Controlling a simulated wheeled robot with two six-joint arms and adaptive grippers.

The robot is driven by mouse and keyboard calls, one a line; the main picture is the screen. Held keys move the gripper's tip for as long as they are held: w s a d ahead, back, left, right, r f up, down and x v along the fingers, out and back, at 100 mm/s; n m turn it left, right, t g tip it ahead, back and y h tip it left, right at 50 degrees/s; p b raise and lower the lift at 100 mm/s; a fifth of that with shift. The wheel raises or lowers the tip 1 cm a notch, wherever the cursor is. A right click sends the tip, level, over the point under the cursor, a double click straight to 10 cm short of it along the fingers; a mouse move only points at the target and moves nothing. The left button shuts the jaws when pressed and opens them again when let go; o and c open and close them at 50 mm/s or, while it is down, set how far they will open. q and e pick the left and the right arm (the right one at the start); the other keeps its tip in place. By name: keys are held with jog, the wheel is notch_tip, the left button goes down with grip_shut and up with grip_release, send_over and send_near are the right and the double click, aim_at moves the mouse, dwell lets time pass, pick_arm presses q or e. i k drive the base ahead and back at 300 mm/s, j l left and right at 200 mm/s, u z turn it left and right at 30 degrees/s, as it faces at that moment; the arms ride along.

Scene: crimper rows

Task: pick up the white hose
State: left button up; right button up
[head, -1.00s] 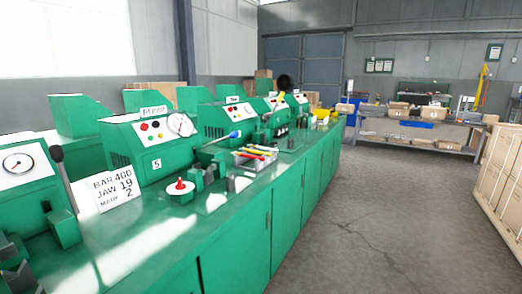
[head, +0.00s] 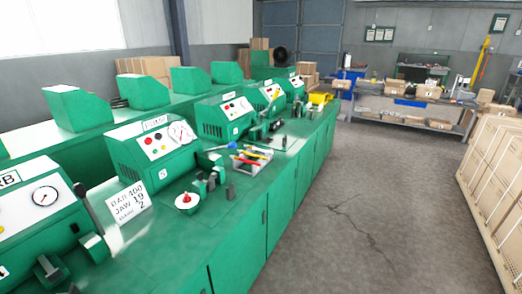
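No white hose can be made out in the head view. A green bench (head: 232,222) carries a row of green machines with gauges and buttons; the nearer full one is the pump machine (head: 152,152). A white sign (head: 127,203) reading BAR 400, JAW 19 and a smaller line ending in 2 leans in front of it. A white round piece with a red knob (head: 187,201) sits on the bench beside small green blocks. A tray of coloured tools (head: 250,158) lies further along. Neither of my grippers is in view.
A second green row (head: 140,92) stands behind the bench. Open grey floor (head: 365,205) lies to the right, with a caged stack of boxes (head: 495,180) at the right edge. A workbench with cartons (head: 410,105) stands at the back.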

aim_at(247, 146)
jog(key=i+l+u, duration=0.15)
jog(key=u, duration=0.35)
jog(key=i+l+u, duration=0.3)
jog(key=u, duration=0.15)
jog(key=i+l, duration=0.2)
jog(key=l, duration=0.15)
jog(key=i+l+u, duration=0.1)
jog(key=i+l, duration=0.25)
jog(key=l, duration=0.35)
jog(key=i+l+u, duration=0.1)
jog(key=i+l, duration=0.25)
jog(key=l, duration=0.35)
jog(key=i+l+u, duration=0.15)
jog(key=l, duration=0.2)
jog(key=i+l, duration=0.2)
jog(key=l, duration=0.2)
